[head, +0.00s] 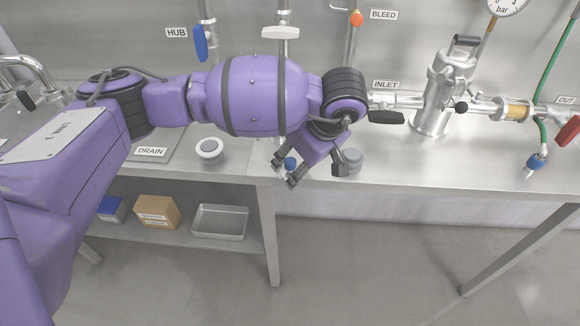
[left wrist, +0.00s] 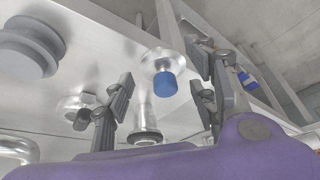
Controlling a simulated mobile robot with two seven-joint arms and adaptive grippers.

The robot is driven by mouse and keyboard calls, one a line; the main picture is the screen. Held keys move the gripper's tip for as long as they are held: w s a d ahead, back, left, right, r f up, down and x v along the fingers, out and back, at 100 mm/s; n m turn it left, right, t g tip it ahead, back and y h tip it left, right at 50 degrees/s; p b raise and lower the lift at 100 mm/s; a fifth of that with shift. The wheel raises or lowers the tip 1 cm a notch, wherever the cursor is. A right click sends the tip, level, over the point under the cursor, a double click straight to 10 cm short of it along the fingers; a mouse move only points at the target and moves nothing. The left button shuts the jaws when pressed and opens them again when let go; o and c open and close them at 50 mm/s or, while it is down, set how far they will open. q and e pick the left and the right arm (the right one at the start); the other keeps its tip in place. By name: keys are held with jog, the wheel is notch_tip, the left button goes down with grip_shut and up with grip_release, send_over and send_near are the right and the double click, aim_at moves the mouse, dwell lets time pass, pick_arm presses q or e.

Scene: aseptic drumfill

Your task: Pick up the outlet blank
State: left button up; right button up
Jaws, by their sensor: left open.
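A small blue-capped piece (head: 290,163), probably the outlet blank, stands near the front edge of the steel bench, partly behind my left gripper (head: 316,172). In the left wrist view it is a blue knob (left wrist: 165,84) on a shiny round base. It lies between the lines of the two fingers of my left gripper (left wrist: 163,95), apart from both. The left gripper is open and empty, pointing down over the front edge. My right gripper is not in view.
A grey stepped disc (head: 352,160) sits just right of the gripper. A white-rimmed cup (head: 209,150) stands to the left by the DRAIN plate. The steel filter housing (head: 436,95) and piping stand at the back right. A tray (head: 220,222) is on the lower shelf.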

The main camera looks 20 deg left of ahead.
pick_arm(q)
jog(key=shift+x, duration=0.95)
jog(key=c, duration=1.1)
grip_shut()
jog(key=shift+s, duration=0.15)
